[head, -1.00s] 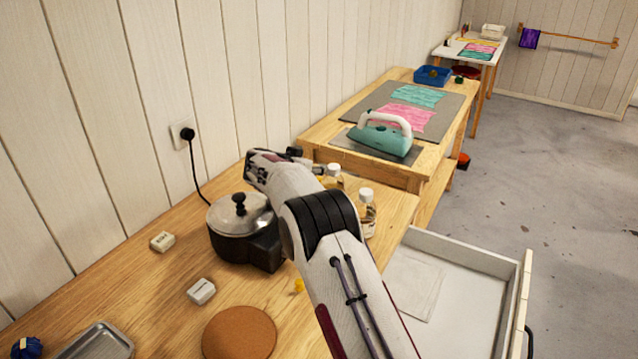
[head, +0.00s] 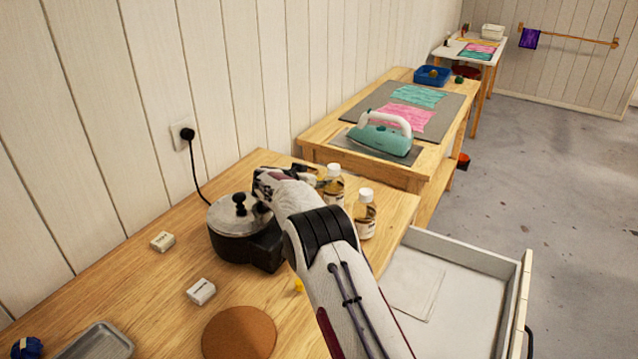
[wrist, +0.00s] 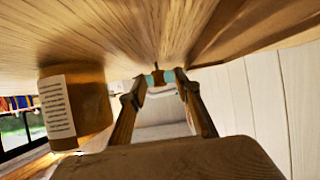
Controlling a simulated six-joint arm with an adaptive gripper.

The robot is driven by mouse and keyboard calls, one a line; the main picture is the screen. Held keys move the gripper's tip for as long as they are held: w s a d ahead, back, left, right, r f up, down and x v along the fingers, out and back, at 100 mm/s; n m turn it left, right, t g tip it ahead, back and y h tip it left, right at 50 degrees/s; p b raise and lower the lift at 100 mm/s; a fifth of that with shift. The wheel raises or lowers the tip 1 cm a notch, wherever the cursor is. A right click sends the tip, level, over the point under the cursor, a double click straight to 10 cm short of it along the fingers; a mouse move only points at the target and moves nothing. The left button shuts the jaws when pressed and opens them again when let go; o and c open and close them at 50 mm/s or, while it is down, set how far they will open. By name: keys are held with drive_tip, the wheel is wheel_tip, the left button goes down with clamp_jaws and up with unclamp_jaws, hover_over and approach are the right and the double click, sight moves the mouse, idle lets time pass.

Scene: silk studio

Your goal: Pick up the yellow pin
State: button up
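My gripper (head: 318,183) is low over the wooden table, beside the glass bottles and the black pot. A small amber-brown thing (wrist: 159,78) with a thin dark stem fills the narrow gap between the tips. It may be a pin in shade; I cannot tell whether the fingers press on it. In the head view, a small yellow thing (head: 299,286) lies on the table by the cork mat, partly hidden by my arm.
Two bottles (head: 365,214) stand near my gripper; a labelled one (wrist: 75,105) is close by in the wrist view. The pot (head: 240,235) is left of my arm. White blocks (head: 201,291), a cork mat (head: 240,333) and a metal tray (head: 97,343) lie nearer. A drawer (head: 462,300) is open at right.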

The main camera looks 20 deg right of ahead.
drive_tip(key=shift+w+d+f, duration=0.2)
drive_tip(key=shift+d, duration=0.05)
idle(0.4)
drive_tip(key=c, duration=0.8)
